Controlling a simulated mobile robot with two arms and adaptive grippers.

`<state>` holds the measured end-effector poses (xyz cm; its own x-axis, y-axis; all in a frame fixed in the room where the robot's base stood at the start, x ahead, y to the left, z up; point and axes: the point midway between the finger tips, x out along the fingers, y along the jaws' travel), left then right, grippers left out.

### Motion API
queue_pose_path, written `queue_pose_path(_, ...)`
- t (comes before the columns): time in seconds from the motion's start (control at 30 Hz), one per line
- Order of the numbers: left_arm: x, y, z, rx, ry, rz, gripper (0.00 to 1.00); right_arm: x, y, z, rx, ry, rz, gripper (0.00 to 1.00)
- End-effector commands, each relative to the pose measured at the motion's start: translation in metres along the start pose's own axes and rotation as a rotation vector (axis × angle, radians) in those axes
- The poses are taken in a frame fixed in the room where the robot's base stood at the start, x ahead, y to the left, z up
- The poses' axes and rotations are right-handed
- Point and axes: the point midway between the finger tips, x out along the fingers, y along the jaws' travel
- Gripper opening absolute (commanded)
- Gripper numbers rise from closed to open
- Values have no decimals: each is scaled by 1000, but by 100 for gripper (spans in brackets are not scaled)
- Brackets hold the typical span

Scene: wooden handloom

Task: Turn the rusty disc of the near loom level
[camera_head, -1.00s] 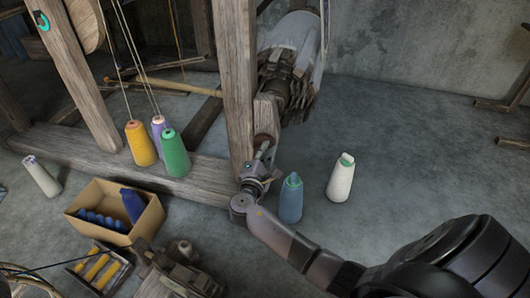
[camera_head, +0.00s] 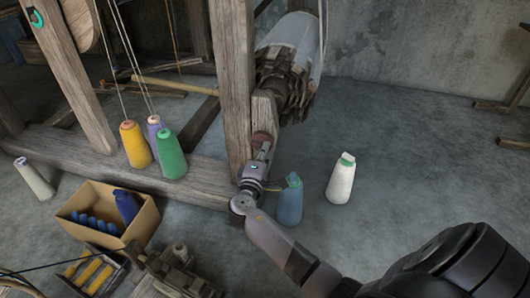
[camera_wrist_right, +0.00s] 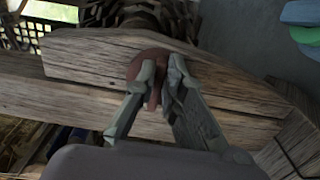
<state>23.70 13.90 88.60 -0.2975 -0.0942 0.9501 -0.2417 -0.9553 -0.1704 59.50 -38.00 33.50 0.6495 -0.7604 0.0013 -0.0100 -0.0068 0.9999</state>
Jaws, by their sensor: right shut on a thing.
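The rusty disc (camera_head: 262,140) is a small reddish-brown round piece on the wooden side of the near loom (camera_head: 236,80), low by its upright post. In the right wrist view the disc (camera_wrist_right: 147,63) sits against a weathered beam, with a part standing out between my fingertips. My right gripper (camera_head: 264,155) is at the disc; in the right wrist view its two fingers (camera_wrist_right: 160,82) are closed on that part from both sides. The fingers hide some of the disc. My left gripper is not in view.
Yellow (camera_head: 135,145) and green (camera_head: 170,155) cones stand on the loom's base beam. A cardboard box (camera_head: 90,222) is at lower left.

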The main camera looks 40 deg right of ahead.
Motion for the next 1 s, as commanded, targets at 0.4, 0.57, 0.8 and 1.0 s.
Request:
queue_pose_path(0.4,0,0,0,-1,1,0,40,-1,-2,0,5,0,-5,16)
queue_pose_path(0.57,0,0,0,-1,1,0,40,-1,-1,0,4,0,-4,27)
queue_pose_path(0.8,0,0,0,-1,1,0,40,0,-1,0,3,0,-2,30)
queue_pose_path(1.0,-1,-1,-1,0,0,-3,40,-7,-1,0,3,1,-2,30)
